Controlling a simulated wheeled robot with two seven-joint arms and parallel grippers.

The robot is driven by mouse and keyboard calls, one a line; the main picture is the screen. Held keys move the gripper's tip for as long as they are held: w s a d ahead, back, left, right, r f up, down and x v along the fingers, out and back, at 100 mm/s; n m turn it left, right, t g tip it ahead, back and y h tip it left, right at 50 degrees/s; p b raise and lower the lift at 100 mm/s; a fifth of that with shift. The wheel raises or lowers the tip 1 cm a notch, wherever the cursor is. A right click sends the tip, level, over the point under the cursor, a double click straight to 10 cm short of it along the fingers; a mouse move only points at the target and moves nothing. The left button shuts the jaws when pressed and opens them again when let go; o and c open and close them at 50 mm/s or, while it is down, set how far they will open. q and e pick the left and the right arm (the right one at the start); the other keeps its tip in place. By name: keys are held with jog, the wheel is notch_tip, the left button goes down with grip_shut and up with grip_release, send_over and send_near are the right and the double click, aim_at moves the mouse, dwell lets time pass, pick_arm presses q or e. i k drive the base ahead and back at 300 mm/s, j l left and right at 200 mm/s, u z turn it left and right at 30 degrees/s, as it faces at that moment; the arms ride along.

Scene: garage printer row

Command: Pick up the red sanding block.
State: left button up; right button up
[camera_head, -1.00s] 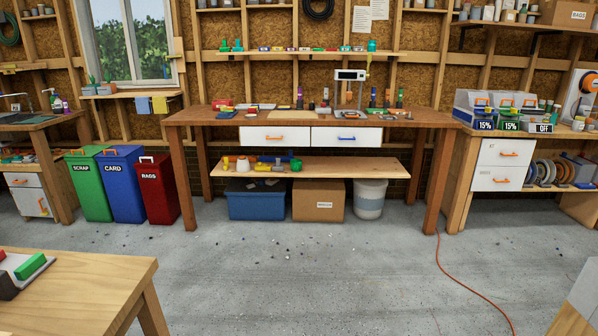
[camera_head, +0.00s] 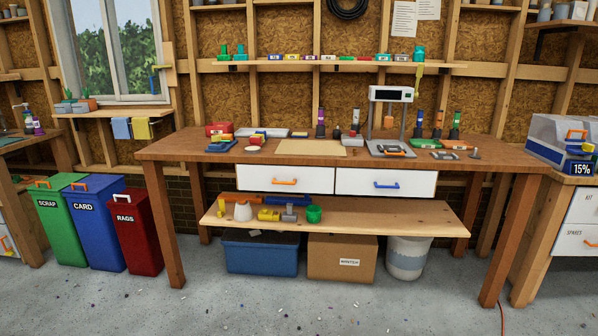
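I cannot clearly make out a red sanding block. A red box-like item (camera_head: 218,129) lies at the back left of the wooden workbench (camera_head: 180,148); it is too small to tell what it is. Small red parts also show among the items near it and in the middle of the bench, too small to name. Neither of my grippers is in view.
A 3D printer (camera_head: 392,120) stands on the workbench, with bottles and tools around it. Below are two white drawers (camera_head: 290,179), a lower shelf (camera_head: 380,220), a blue bin and a cardboard box. Scrap, card and rags bins (camera_head: 135,245) stand left. The floor in front is open.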

aim_at(254, 141)
jog(key=i+j+u, duration=0.2)
jog(key=i+j, duration=0.2)
jog(key=i+j+u, duration=0.2)
jog(key=i+j, duration=0.15)
jog(key=i, duration=0.3)
